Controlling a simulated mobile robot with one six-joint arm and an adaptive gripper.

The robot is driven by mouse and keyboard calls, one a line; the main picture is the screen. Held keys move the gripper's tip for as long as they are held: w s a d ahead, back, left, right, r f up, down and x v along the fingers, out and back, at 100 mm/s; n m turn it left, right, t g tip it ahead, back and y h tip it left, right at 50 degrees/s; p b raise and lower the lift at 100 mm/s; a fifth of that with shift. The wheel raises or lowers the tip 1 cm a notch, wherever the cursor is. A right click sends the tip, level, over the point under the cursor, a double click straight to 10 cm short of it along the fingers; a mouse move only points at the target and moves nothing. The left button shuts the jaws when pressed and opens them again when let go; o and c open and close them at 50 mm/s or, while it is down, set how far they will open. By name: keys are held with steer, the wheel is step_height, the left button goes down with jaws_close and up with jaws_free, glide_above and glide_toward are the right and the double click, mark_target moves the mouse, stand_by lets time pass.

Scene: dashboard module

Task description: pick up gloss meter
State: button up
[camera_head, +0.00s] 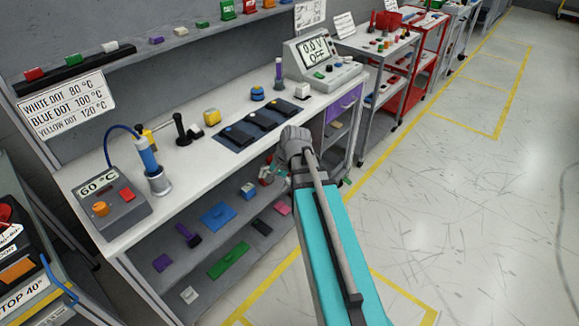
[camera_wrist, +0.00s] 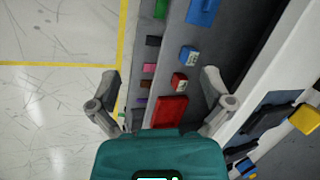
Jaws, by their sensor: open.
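I cannot tell for sure which item is the gloss meter. Two small boxes with pale faces lie on the bench's upper under-shelf: a blue one (camera_wrist: 188,54), also in the head view (camera_head: 248,190), and a red one (camera_wrist: 179,82). My gripper (camera_wrist: 160,78) is open and empty, its fingers spread above the shelf edge. The red box lies between the fingers in the wrist view, towards the right finger, apart from both. In the head view my gripper (camera_head: 268,172) is beside the bench front and partly hides the shelf behind it.
A red flat block (camera_wrist: 169,111) lies near the red box. A blue plate (camera_head: 218,215) lies farther along the shelf. The benchtop (camera_head: 215,165) overhangs the shelves and carries dark pads (camera_head: 248,128) and a 0.0 V meter (camera_head: 322,62). The floor (camera_head: 470,200) in front is clear.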

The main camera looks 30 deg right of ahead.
steer(key=s+a+f+n+g+h, duration=0.1)
steer(key=s+a+n+g+h, duration=0.1)
steer(key=s+a+n, duration=0.4)
steer(key=shift+s+a+f+n+h, duration=0.25)
steer(key=shift+a+n+h, duration=0.65)
steer(key=shift+a+n, duration=1.1)
